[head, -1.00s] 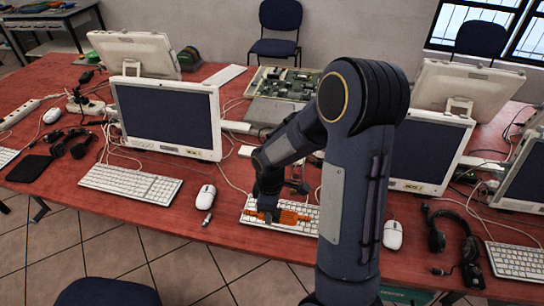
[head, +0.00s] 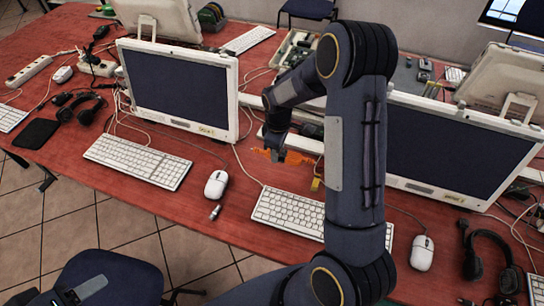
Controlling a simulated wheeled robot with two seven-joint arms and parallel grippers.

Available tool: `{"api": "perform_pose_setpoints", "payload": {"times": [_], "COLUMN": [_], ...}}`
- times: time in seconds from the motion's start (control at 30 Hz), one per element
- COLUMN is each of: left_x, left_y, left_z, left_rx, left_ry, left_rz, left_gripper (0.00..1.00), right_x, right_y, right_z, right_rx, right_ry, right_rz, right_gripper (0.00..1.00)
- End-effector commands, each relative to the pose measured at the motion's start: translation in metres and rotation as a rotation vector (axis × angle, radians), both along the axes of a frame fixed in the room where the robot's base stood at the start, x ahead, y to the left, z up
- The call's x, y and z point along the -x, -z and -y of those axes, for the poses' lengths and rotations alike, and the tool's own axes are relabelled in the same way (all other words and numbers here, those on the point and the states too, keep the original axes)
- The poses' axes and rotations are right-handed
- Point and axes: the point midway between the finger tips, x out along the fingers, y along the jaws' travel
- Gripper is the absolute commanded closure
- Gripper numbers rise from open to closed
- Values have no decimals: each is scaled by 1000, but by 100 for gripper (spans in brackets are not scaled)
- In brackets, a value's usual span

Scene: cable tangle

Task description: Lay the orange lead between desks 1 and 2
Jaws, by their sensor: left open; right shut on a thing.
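My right gripper (head: 274,148) is shut on the orange lead (head: 296,158), a small bundle above the red table, behind the middle keyboard and between the two front monitors. The gripper hides part of the lead, and I cannot tell whether the lead touches the table. A small yellow piece (head: 316,184) shows just below it; I cannot tell if it belongs to the lead. My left gripper (head: 72,296) appears only partly, low at the bottom left over the dark chair, open and apart from the lead.
The left monitor (head: 182,88) and right monitor (head: 450,150) flank the gripper. The middle keyboard (head: 288,212), left keyboard (head: 138,160), mouse (head: 216,184) and headphones (head: 490,262) lie along the front of the red table (head: 215,150). Thin pale cables run behind.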

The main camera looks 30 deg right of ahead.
Motion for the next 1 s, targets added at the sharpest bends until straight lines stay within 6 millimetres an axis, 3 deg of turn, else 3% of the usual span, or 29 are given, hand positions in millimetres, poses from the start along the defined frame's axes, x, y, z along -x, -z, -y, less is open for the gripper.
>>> {"api": "perform_pose_setpoints", "payload": {"times": [0.03, 0.1, 0.3, 0.47, 0.7, 1.0], "left_x": [0, 0, 0, 0, 0, 0], "left_y": [10, 19, 29, 32, 54, 53], "left_z": [0, 0, 0, 0, 0, 0], "left_rx": [0, 0, 0, 0, 0, 0], "left_ry": [0, 0, 0, 0, 0, 0], "left_rz": [0, 0, 0, 0, 0, 0], "left_gripper": [42, 42, 42, 42, 42, 42], "right_x": [-11, -22, -42, -48, -52, -53], "right_y": [16, 30, 50, 56, 91, 91], "right_z": [0, 0, 1, 1, 2, 2], "right_rx": [1, 0, 0, -1, 0, 0], "right_ry": [0, 1, 0, 1, 1, 1], "right_rz": [-2, 0, 0, 1, -1, 0], "right_gripper": [85, 85, 85, 85, 85, 85]}}
